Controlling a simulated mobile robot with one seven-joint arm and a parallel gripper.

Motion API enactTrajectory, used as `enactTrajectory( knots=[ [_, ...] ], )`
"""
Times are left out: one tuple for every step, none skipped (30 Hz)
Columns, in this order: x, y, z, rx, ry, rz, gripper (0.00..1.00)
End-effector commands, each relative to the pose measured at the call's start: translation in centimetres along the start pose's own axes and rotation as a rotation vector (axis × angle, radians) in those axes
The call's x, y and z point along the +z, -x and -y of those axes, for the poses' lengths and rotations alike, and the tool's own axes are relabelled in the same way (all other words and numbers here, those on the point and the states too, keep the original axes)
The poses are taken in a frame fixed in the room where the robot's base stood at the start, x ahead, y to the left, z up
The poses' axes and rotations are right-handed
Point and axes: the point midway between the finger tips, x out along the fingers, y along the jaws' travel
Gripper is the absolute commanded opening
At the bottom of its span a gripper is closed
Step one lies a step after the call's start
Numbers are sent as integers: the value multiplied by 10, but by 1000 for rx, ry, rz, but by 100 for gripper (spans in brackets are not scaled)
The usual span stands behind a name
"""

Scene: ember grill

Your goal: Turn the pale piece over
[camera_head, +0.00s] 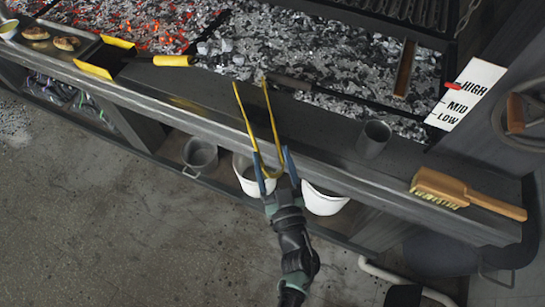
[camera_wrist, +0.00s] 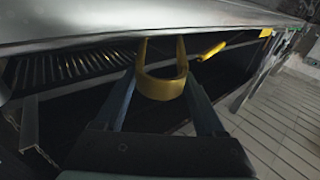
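My gripper (camera_head: 272,160) has its two blue fingers closed on either side of the bent end of yellow tongs (camera_head: 248,119). The tongs' arms are spread apart and reach over the counter edge toward the coals. In the wrist view, the tongs' curved yellow bend (camera_wrist: 160,87) sits between the fingers. Two small round pieces lie at the far upper left, a left piece (camera_head: 35,33) and a right piece (camera_head: 67,43). Both look tan-brown and small; I cannot tell which is the pale one. My gripper is well to the right of them and nearer the front.
A yellow-handled tool (camera_head: 172,60) lies on the counter (camera_head: 330,145) left of the tongs. Glowing coals (camera_head: 140,20) are at upper left, grey coals in the middle. White buckets (camera_head: 322,200) sit below.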

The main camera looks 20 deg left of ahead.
Motion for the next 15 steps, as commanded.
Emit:
enactTrajectory(
  knots=[
    [0,0,0,0,0,0,69],
    [0,0,0,0,0,0,70],
    [0,0,0,0,0,-1,63],
    [0,0,0,0,0,-1,57],
    [0,0,0,0,0,-1,55],
    [0,0,0,0,0,-1,75],
    [0,0,0,0,0,-1,81],
    [0,0,0,0,0,-1,86],
    [0,0,0,0,0,-1,93],
    [0,0,0,0,0,-1,99],
    [0,0,0,0,0,-1,100],
    [0,0,0,0,0,-1,100],
    [0,0,0,0,0,-1,100],
    [0,0,0,0,0,-1,100],
    [0,0,0,0,0,-1,100]
  ],
)
